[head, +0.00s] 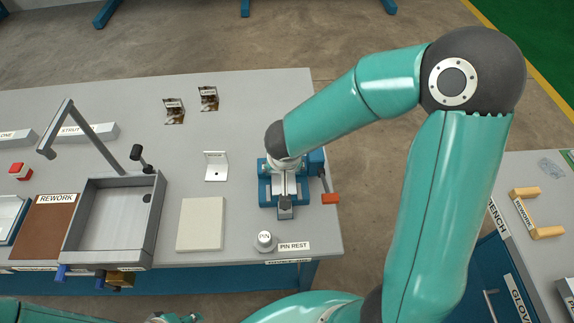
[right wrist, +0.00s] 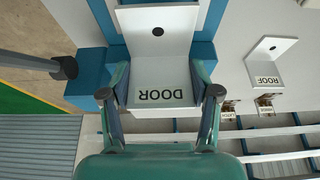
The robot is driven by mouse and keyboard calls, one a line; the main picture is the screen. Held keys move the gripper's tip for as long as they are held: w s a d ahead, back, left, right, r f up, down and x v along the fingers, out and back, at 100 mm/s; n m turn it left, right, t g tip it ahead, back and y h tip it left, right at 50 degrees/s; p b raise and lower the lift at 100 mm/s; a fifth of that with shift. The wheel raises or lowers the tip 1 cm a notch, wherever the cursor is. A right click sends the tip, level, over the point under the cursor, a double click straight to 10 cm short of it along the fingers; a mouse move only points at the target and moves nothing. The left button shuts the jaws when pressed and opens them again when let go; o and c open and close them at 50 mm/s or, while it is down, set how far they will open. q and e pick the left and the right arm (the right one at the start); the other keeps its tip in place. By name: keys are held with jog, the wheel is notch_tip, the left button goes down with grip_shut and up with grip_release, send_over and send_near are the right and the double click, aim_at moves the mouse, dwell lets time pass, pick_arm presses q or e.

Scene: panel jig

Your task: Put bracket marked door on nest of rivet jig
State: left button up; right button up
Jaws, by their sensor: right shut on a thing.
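The bracket marked DOOR (right wrist: 162,72) is a pale L-shaped plate with a hole in its upright flange. My right gripper (right wrist: 160,94) is shut on it, with one finger at each side. The blue rivet jig (head: 265,190) stands near the right end of the bench. It also shows around the bracket in the right wrist view (right wrist: 88,72). The bracket is over the jig; I cannot tell whether it rests on the nest. In the head view my right wrist covers most of the bracket. Part of my left gripper (head: 173,318) shows at the bottom edge; its jaws are unclear.
A bracket marked ROOF (right wrist: 268,62) stands left of the jig in the head view (head: 215,166). A pin (head: 265,241) stands by the PIN REST label. A pale pad (head: 201,224), grey tray (head: 105,248) and brown REWORK mat (head: 45,225) lie further left. An orange handle (head: 330,198) juts from the jig.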

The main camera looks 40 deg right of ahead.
jog(key=shift+f+b, duration=0.55)
jog(key=shift+b, duration=0.45)
jog(key=shift+s, duration=0.1)
jog(key=o, duration=1.2)
jog(key=shift+f, duration=0.1)
